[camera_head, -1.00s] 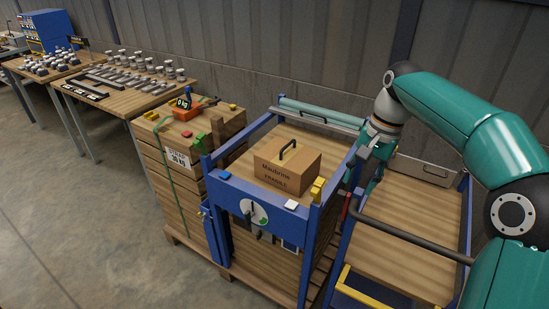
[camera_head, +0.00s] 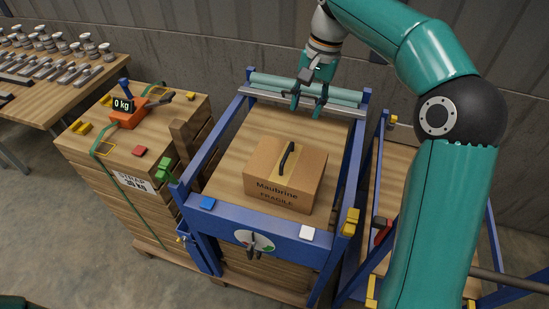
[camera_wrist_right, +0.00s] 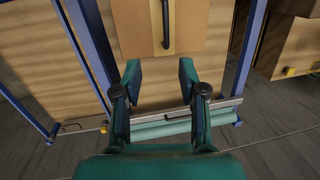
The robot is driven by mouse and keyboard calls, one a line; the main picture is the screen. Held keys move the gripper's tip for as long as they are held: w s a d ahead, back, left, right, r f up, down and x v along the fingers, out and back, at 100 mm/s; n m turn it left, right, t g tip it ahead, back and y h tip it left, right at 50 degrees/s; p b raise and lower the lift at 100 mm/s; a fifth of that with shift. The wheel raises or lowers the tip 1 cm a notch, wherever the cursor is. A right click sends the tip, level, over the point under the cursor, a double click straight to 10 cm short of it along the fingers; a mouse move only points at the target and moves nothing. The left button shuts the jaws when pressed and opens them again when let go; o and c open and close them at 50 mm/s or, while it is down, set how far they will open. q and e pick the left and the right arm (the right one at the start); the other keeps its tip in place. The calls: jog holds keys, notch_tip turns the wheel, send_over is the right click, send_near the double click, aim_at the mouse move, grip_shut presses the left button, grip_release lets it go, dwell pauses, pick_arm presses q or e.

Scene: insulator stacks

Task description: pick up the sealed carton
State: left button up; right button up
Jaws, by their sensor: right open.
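The sealed carton (camera_head: 285,175) is a brown box marked "Maubrine FRAGILE", with tape and a black handle (camera_head: 288,157) on top. It sits on the wooden top inside a blue frame. My right gripper (camera_head: 307,108) is open and empty, pointing down over the roller at the frame's back, behind the carton and apart from it. In the right wrist view the open fingers (camera_wrist_right: 160,72) show below the carton (camera_wrist_right: 158,30), whose black handle lies straight ahead of the gap. The carton's far edge is cut off there. My left gripper is not in view.
The blue frame (camera_head: 290,236) has posts at its corners and a grey-green roller (camera_head: 340,95) at the back. To the left stands a wooden stack with an orange tool (camera_head: 128,117) reading "0 kg" and small coloured blocks. Another blue-framed stand is on the right.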

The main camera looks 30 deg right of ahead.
send_over(288, 151)
jog(key=f, duration=1)
jog(key=shift+s+d+f+b, duration=0.2)
jog(key=shift+d+f+b, duration=0.1)
jog(key=shift+d+b, duration=0.1)
jog(key=shift+s+f, duration=0.1)
jog(key=shift+f, duration=0.3)
jog(key=f, duration=0.3)
jog(key=a+f+p, duration=0.1)
jog(key=f, duration=0.1)
jog(key=shift+w, duration=0.25)
grip_shut()
jog(key=shift+r, duration=0.15)
